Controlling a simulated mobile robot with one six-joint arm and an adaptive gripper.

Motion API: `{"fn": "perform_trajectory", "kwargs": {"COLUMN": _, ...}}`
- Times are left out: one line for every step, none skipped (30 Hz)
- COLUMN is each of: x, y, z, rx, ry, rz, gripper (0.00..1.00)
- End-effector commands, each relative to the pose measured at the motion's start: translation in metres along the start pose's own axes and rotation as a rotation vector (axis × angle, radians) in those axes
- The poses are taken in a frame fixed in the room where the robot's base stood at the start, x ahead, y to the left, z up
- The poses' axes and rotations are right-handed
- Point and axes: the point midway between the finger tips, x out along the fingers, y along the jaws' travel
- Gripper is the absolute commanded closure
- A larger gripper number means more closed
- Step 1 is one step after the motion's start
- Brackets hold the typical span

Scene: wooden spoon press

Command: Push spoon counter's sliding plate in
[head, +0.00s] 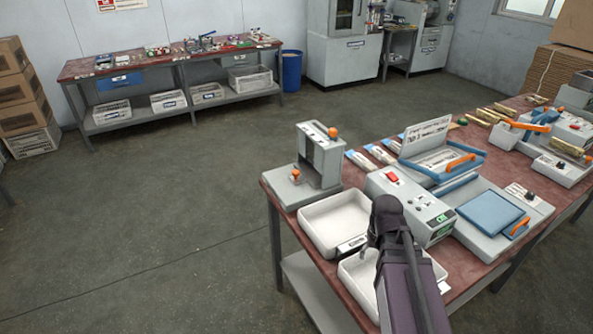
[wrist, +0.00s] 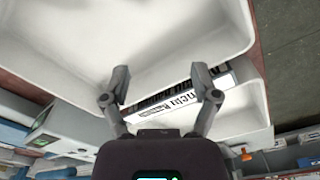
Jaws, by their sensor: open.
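The likely spoon counter (head: 321,155) is a grey upright unit at the left end of the red-topped table, with an orange knob on top. A low grey plate (head: 290,190) with an orange-topped knob (head: 295,175) sticks out on its left side; I take this as the sliding plate. My gripper (head: 368,252) is over the white trays, to the right of and nearer than the counter, apart from it. In the wrist view my gripper (wrist: 160,72) is open, with nothing between its fingers. A small orange spot (wrist: 246,156) shows at the lower right there.
White trays (head: 313,234) stand at the table's front left; a labelled strip (wrist: 168,101) shows under my fingers. A grey control box (head: 385,190) with a red switch stands right of the counter. Blue-framed presses (head: 480,165) stand farther right. Floor left of the table is clear.

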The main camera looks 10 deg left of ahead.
Motion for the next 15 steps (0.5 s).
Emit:
{"fn": "perform_trajectory", "kwargs": {"x": -0.009, "y": -0.007, "z": -0.023, "rx": -0.009, "ry": 0.015, "rz": 0.001, "gripper": 0.22}}
{"fn": "perform_trajectory", "kwargs": {"x": -0.012, "y": -0.012, "z": -0.034, "rx": -0.017, "ry": 0.024, "rz": 0.001, "gripper": 0.22}}
{"fn": "perform_trajectory", "kwargs": {"x": -0.017, "y": -0.019, "z": -0.051, "rx": -0.027, "ry": 0.039, "rz": 0.002, "gripper": 0.22}}
{"fn": "perform_trajectory", "kwargs": {"x": -0.021, "y": -0.025, "z": -0.064, "rx": -0.034, "ry": 0.052, "rz": 0.002, "gripper": 0.22}}
{"fn": "perform_trajectory", "kwargs": {"x": -0.025, "y": -0.033, "z": -0.078, "rx": -0.041, "ry": 0.064, "rz": 0.002, "gripper": 0.22}}
{"fn": "perform_trajectory", "kwargs": {"x": -0.031, "y": -0.043, "z": -0.098, "rx": -0.05, "ry": 0.084, "rz": 0.002, "gripper": 0.22}}
{"fn": "perform_trajectory", "kwargs": {"x": -0.035, "y": -0.051, "z": -0.114, "rx": -0.057, "ry": 0.098, "rz": 0.001, "gripper": 0.22}}
{"fn": "perform_trajectory", "kwargs": {"x": -0.04, "y": -0.061, "z": -0.13, "rx": -0.065, "ry": 0.115, "rz": 0.001, "gripper": 0.22}}
{"fn": "perform_trajectory", "kwargs": {"x": -0.047, "y": -0.073, "z": -0.151, "rx": -0.076, "ry": 0.135, "rz": -0.001, "gripper": 0.22}}
{"fn": "perform_trajectory", "kwargs": {"x": -0.052, "y": -0.084, "z": -0.167, "rx": -0.085, "ry": 0.153, "rz": -0.002, "gripper": 0.22}}
{"fn": "perform_trajectory", "kwargs": {"x": -0.057, "y": -0.095, "z": -0.183, "rx": -0.093, "ry": 0.169, "rz": -0.003, "gripper": 0.22}}
{"fn": "perform_trajectory", "kwargs": {"x": -0.063, "y": -0.11, "z": -0.203, "rx": -0.104, "ry": 0.191, "rz": -0.006, "gripper": 0.22}}
{"fn": "perform_trajectory", "kwargs": {"x": -0.068, "y": -0.122, "z": -0.218, "rx": -0.111, "ry": 0.207, "rz": -0.008, "gripper": 0.22}}
{"fn": "perform_trajectory", "kwargs": {"x": -0.073, "y": -0.134, "z": -0.233, "rx": -0.119, "ry": 0.223, "rz": -0.01, "gripper": 0.22}}
{"fn": "perform_trajectory", "kwargs": {"x": -0.079, "y": -0.149, "z": -0.251, "rx": -0.129, "ry": 0.244, "rz": -0.013, "gripper": 0.22}}
